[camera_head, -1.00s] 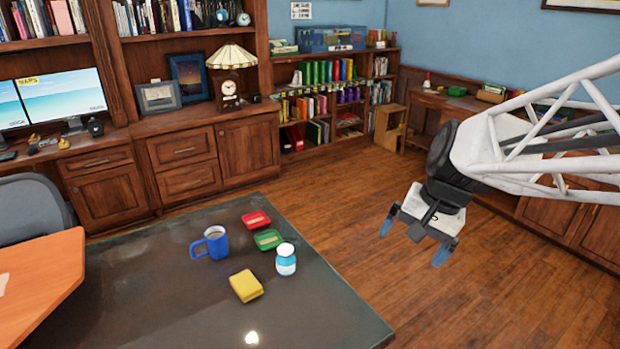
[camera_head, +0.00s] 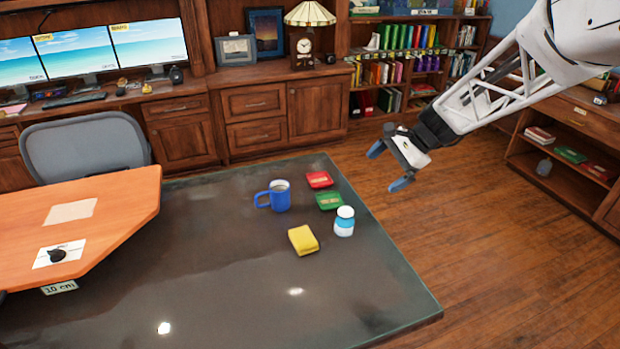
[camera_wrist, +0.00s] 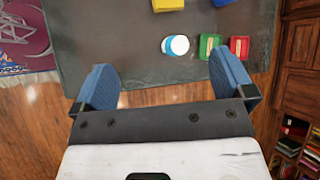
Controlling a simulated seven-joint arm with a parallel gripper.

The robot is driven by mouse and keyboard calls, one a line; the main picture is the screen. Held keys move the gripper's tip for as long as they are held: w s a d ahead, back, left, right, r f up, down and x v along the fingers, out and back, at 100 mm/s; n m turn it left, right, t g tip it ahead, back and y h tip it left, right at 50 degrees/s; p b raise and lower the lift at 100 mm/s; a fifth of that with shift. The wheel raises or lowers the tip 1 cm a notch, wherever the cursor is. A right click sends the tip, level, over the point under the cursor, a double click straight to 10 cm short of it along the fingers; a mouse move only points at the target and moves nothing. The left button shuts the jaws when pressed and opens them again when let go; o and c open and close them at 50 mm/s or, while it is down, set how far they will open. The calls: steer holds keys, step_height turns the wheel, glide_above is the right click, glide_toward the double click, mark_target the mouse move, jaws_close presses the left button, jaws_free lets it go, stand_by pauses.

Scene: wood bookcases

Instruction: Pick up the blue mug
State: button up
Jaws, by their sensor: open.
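The blue mug (camera_head: 280,196) stands upright on the dark table (camera_head: 200,240), with its handle toward the left. My gripper (camera_head: 389,168) is open and empty, with blue fingers. It hangs past the table's right edge, up and to the right of the mug and apart from it. In the wrist view my gripper (camera_wrist: 164,88) has its fingers spread wide, over the table's edge and the wood floor.
Near the mug are a red block (camera_head: 319,179), a green block (camera_head: 329,201), a white and blue jar (camera_head: 344,222) and a yellow block (camera_head: 303,240). An orange desk (camera_head: 90,215) and grey chair (camera_head: 85,145) are at left. The table's front is clear.

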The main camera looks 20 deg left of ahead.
steer(key=w+a+f+m+g+y, duration=0.1)
steer(key=w+a+f, duration=0.3)
steer(key=a, duration=0.3)
steer(key=w+a+f+m+g+y, duration=0.1)
steer(key=w+a+f+m, duration=0.15)
steer(key=a+f, duration=0.4)
steer(key=m+g+y, duration=0.1)
steer(key=m+y, duration=0.1)
steer(key=y, duration=0.1)
glide_toward(280, 187)
steer(key=s+r, duration=0.2)
steer(key=s, duration=0.2)
steer(key=shift+a+f, duration=0.1)
steer(key=shift+a, duration=0.05)
steer(key=shift+s+a+f+h, duration=0.15)
steer(key=shift+s+a+f, duration=0.1)
steer(key=shift+a, duration=0.25)
steer(key=shift+s+a+f+h, duration=0.15)
steer(key=shift+s+a+f, duration=0.1)
steer(key=shift+a, duration=0.25)
steer(key=shift+w+x, duration=0.2)
steer(key=shift+x, duration=2.4)
steer(key=shift+a, duration=0.1)
